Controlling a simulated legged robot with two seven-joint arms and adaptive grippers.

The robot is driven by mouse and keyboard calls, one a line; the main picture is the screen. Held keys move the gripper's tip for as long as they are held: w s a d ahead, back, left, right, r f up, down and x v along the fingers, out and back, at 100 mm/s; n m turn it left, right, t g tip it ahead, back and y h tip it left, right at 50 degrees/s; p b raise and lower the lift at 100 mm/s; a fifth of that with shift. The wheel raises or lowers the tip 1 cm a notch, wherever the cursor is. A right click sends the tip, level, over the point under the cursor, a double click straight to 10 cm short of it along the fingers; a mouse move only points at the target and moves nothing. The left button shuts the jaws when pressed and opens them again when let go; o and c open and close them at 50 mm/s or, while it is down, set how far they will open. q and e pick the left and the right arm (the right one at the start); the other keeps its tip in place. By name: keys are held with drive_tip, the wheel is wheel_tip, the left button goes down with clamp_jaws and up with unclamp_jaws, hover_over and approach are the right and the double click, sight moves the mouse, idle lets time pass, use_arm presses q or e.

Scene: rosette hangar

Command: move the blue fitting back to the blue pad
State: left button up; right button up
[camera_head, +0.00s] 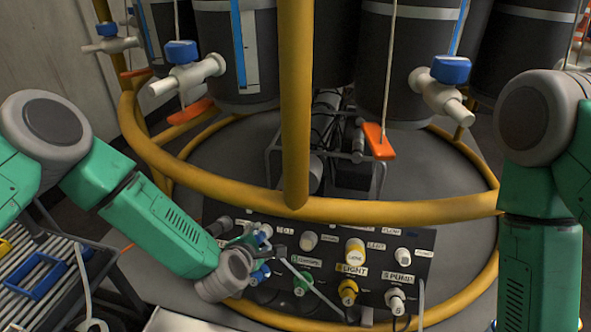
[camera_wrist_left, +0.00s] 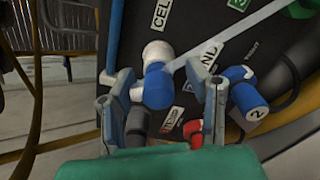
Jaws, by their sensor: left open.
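My left gripper (camera_head: 268,250) is over the left part of the black control panel. In the left wrist view its two fingers (camera_wrist_left: 165,72) are open, with a blue fitting (camera_wrist_left: 157,86) with a white end showing between them. I cannot tell whether either finger touches it. A second blue fitting (camera_wrist_left: 247,95), marked 2, is beside the right finger. In the head view the gripper partly hides these fittings. A blue square outline (camera_head: 40,277), which looks like the blue pad, lies on the ribbed cart top at the left. My right gripper is out of view below my right arm.
The black panel (camera_head: 330,243) carries several white, yellow and green fittings; a red one (camera_wrist_left: 193,131) is close below the fingers. A yellow rail (camera_head: 390,210) curves behind the panel, with a yellow post (camera_head: 295,100) rising from it. A pale strap crosses near the gripper.

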use_arm(q)
drive_tip(key=shift+a, duration=0.1)
drive_tip(key=shift+a, duration=0.2)
clamp_jaws()
drive_tip(key=shift+s+d+r+p, duration=0.1)
drive_tip(key=shift+s+r+p, duration=0.25)
drive_tip(key=shift+s+p, duration=0.15)
drive_tip(key=shift+p+v, duration=1.65)
drive_tip(key=shift+v, duration=0.75)
drive_tip(key=shift+f, duration=0.1)
